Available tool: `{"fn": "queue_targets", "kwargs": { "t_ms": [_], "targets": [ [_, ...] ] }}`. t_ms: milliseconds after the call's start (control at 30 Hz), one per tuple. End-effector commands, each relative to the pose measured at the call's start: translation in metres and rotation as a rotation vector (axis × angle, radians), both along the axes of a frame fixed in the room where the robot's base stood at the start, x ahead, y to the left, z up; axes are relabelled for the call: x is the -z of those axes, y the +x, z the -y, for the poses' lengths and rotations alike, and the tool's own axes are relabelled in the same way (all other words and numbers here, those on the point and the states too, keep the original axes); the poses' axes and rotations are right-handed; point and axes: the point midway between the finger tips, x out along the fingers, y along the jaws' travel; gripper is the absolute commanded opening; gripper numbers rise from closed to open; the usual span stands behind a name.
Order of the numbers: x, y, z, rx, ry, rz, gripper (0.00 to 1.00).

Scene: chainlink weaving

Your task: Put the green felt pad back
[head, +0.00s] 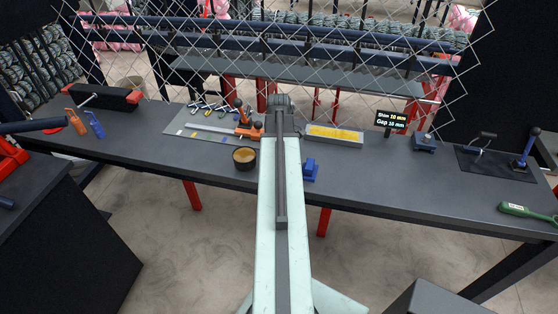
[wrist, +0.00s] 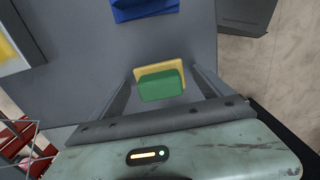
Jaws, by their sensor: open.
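The green felt pad (wrist: 161,86) shows in the wrist view as a small green block against a yellow layer (wrist: 174,70). It lies between the two spread fingers of my gripper (wrist: 162,74), with grey surface visible on both sides. The fingers look apart from it. I cannot tell how high it is above the table. In the head view my arm hides the pad, and my gripper's fingers cannot be made out there.
A blue block (head: 310,170) stands on the grey workbench (head: 390,175) just right of my arm; it also shows in the wrist view (wrist: 143,8). A tray with a yellow inside (head: 335,134) lies behind it. A round dark cup (head: 245,158) stands left.

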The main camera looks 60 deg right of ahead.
Motion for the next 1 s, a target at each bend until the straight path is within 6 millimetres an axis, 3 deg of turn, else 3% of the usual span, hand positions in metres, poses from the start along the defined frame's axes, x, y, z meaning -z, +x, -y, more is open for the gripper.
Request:
{"fn": "queue_targets", "kwargs": {
  "t_ms": [433, 833, 933, 1000],
  "targets": [
    [-0.073, -0.001, 0.004, 0.001, 0.0, 0.0, 0.89],
    [-0.076, -0.001, 0.004, 0.002, 0.0, 0.0, 0.89],
    [-0.076, 0.017, -0.011, 0.006, 0.0, 0.0, 0.89],
    [-0.076, 0.049, -0.041, 0.02, 0.0, 0.001, 0.89]
  ]
}}
